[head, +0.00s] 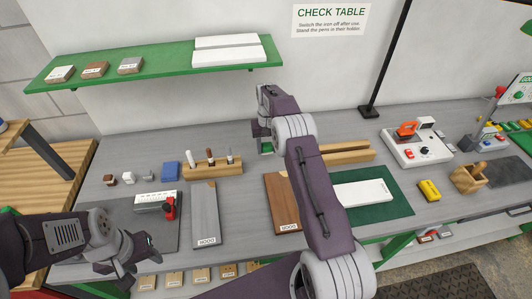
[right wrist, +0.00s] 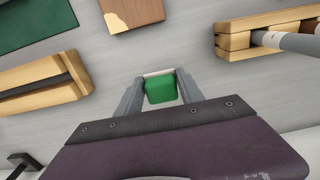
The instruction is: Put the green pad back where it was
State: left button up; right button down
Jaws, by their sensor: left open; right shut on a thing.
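The green pad (right wrist: 160,90) is a small green block with a pale edge, held between the two grey fingers of my right gripper (right wrist: 159,82) in the right wrist view. In the head view a bit of the pad (head: 266,150) shows below my right gripper (head: 265,143), over the back of the table between the pen holder and a slotted wooden block. Whether the pad touches the table I cannot tell. My left gripper (head: 140,257) is open and empty at the front left, near the dark mat.
The wooden pen holder (head: 228,168) with several pens and the slotted wooden block (head: 347,154) stand either side. Two boards marked WOOD, a grey one (head: 206,205) and a brown one (head: 279,193), lie in front. A blue block (head: 171,171) is left. A green shelf (head: 170,75) hangs above.

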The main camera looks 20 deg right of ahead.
aim_at(266, 152)
jog(key=shift+w+a+f, duration=0.15)
jog(key=shift+a+f, duration=0.05)
jog(key=shift+a, duration=0.1)
notch_tip(266, 152, down, 4)
jog(key=shift+r+p, duration=0.1)
jog(key=shift+p, duration=0.55)
jog(key=shift+f, duration=0.25)
jog(key=c, duration=0.7)
grip_release()
jog(key=shift+c, duration=0.2)
